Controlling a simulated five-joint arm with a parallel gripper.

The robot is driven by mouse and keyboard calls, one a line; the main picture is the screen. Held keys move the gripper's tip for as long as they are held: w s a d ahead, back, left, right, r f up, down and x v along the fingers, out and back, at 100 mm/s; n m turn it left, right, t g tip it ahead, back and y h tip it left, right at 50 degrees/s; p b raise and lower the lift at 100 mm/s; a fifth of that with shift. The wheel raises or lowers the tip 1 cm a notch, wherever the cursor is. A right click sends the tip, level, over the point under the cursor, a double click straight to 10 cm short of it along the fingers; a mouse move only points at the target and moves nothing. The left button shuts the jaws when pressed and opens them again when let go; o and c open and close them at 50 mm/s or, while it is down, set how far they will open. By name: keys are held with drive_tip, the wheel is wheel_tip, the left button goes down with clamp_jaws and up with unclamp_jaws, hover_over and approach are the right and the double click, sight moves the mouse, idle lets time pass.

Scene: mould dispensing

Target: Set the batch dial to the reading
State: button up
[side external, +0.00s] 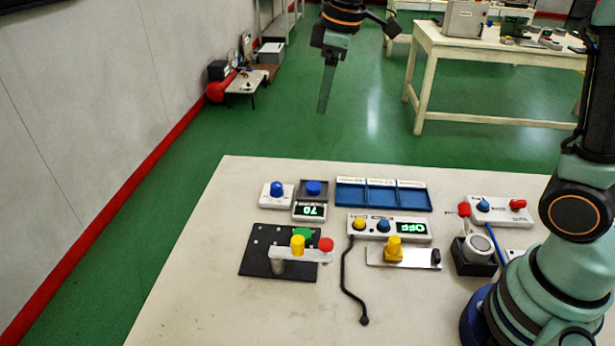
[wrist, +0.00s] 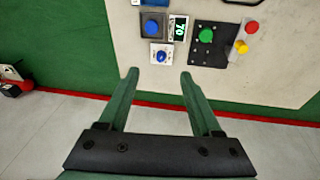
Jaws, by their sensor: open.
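A white box with a blue knob (side external: 277,190) stands at the back left of the table; I take it for the batch dial. In the wrist view this knob (wrist: 162,56) lies just ahead of my fingertips. Beside it is a display reading 70 (side external: 310,211), upside down in the side view; it also shows in the wrist view (wrist: 179,29). A dark box with a blue button (side external: 313,188) adjoins the display. My gripper (side external: 324,108) is open and empty, high above and apart from the knob. The knob's marks are too small to read.
The table's left side is bare.

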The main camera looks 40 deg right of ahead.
drive_tip(key=w+a+f+n+g, duration=0.1)
drive_tip(key=w+a+f+n, duration=0.2)
drive_tip(key=w+f, duration=0.25)
drive_tip(key=n+g, duration=0.2)
drive_tip(key=n, duration=0.2)
approach(276, 184)
drive_tip(key=f, duration=0.9)
drive_tip(key=shift+s+a, duration=0.1)
drive_tip(key=shift+s, duration=0.15)
drive_tip(key=shift+r, duration=0.1)
clamp_jaws()
